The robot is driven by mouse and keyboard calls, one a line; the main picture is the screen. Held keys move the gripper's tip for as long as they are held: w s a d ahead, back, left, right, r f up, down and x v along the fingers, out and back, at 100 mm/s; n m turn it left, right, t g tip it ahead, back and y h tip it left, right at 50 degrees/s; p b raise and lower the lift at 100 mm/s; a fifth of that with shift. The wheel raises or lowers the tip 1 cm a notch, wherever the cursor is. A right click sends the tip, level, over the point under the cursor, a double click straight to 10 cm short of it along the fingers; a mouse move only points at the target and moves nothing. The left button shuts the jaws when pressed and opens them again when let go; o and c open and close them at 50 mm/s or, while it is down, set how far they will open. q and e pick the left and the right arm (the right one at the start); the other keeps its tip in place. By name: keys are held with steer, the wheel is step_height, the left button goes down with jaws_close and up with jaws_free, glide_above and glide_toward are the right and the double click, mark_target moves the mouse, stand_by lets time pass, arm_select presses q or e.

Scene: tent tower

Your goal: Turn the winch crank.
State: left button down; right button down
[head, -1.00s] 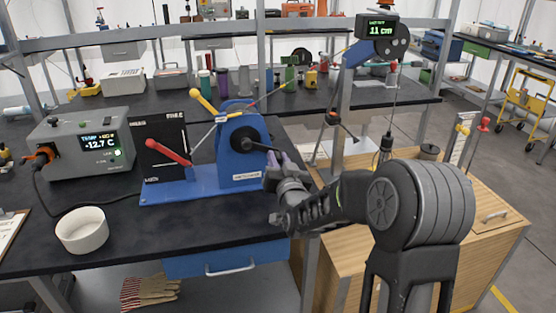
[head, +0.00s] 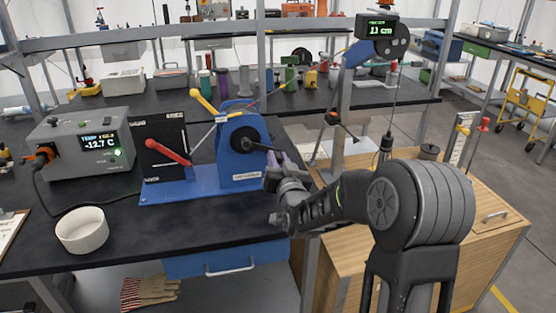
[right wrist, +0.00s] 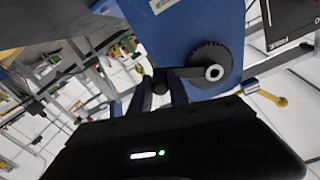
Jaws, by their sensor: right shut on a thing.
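The blue winch (head: 240,172) stands on a blue base on the dark bench, left of my right arm. Its black crank (head: 259,146) points right and slightly down from the round hub. My right gripper (head: 277,160) is shut on the crank's outer end, its fingers partly hidden by the wrist. In the right wrist view the crank (right wrist: 188,73) runs from the ridged hub to a dark knob (right wrist: 160,82) between the fingertips of the right gripper (right wrist: 160,88). My left gripper is out of view.
A panel with a red lever (head: 168,151) and a yellow-handled lever (head: 204,101) sit beside the winch. A grey temperature box (head: 85,148) and a white bowl (head: 82,231) stand left. A small display (head: 377,27) tops the blue-topped stand. Wooden cabinets (head: 470,215) stand right.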

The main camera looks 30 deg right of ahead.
steer(key=f+m+b, duration=0.1)
steer(key=b, duration=0.2)
steer(key=a+f+m+b, duration=0.1)
steer(key=m+b, duration=0.1)
steer(key=b, duration=0.1)
steer(key=a+f+m+b, duration=0.1)
steer(key=b, duration=0.2)
steer(key=shift+w+m, duration=0.35)
steer(key=shift+m, duration=0.05)
steer(key=c, duration=1.2)
jaws_free()
steer(key=shift+c, duration=0.2)
steer(key=v, duration=0.8)
steer(key=shift+r, duration=0.1)
